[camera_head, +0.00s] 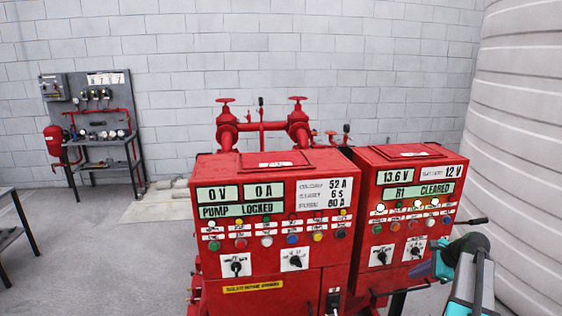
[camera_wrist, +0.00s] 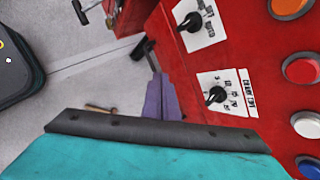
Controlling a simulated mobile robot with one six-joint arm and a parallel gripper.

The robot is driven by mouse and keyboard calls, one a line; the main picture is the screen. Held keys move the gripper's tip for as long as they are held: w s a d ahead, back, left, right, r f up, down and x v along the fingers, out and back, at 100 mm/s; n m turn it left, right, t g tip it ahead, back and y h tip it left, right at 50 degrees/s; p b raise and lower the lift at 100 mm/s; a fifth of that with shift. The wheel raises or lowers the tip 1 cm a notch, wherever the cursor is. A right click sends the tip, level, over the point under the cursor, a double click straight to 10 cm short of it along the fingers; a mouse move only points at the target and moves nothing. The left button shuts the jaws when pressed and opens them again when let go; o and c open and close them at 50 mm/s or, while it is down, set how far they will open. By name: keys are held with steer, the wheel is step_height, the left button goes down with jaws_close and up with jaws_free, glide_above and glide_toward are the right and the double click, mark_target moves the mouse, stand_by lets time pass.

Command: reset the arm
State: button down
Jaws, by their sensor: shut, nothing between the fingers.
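My gripper (camera_head: 422,270) is at the lower right of the head view, in front of the right red control cabinet (camera_head: 362,195). Its purple fingers also show in the wrist view (camera_wrist: 161,97), closed together with nothing between them. In the head view they are close to the right black rotary knob (camera_head: 415,252) of that cabinet; whether they touch the panel cannot be told. In the wrist view, two black knobs on white plates, an upper one (camera_wrist: 190,21) and a lower one (camera_wrist: 215,95), lie to the right of the fingers, apart from them.
The left red cabinet (camera_head: 222,168) reads "PUMP LOCKED"; the right one reads "R1 CLEARED". Red valves (camera_head: 298,125) stand behind. A gauge stand (camera_head: 93,120) is by the wall at left. A ribbed tank (camera_head: 520,130) bounds the right. Grey floor (camera_head: 110,250) at left is mostly clear.

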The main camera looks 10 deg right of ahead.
steer(key=w+a+f+n+g, duration=0.15)
steer(key=a+f+n, duration=0.45)
steer(key=a, duration=0.6)
steer(key=w+a+f+n+g, duration=0.1)
steer(key=a+f+n+g, duration=0.35)
steer(key=a, duration=0.85)
steer(key=s+a+f+n+h, duration=0.1)
steer(key=s+a+f+n, duration=0.3)
steer(key=a, duration=0.3)
steer(key=s+a+f+n+h, duration=0.1)
steer(key=s+a+f+n, duration=0.1)
steer(key=a+f+n, duration=0.4)
steer(key=s+a+f+n, duration=0.3)
steer(key=a+n, duration=0.1)
steer(key=a, duration=0.5)
steer(key=s+f+g+b, duration=0.6)
steer(key=s+f+b, duration=0.3)
steer(key=s+f, duration=1.7)
steer(key=shift+s+d+f+g, duration=0.15)
steer(key=shift+d+f+g, duration=0.15)
steer(key=shift+f, duration=0.45)
